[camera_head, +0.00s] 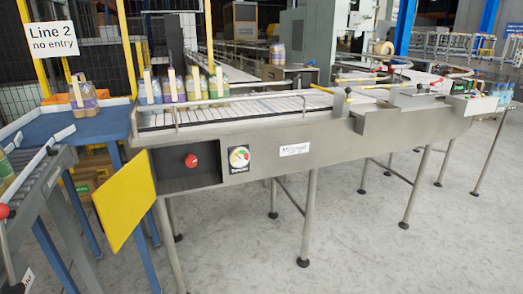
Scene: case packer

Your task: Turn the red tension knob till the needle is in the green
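The red tension knob (191,161) sits in a dark recessed panel (170,178) on the grey side of the conveyor machine. To its right is a round dial (239,158) with a white face and coloured bands, including red and green, on a dark plate. The dial is too small to tell surely where its needle stands. Neither of my grippers shows in the head view, and nothing touches the knob or covers the dial.
A yellow panel (125,200) juts out to the left of the knob. A blue-framed table (82,128) and another conveyor with a red-balled lever (3,211) stand at the left. Bottles (188,88) stand on the machine. The floor (345,235) in front is clear.

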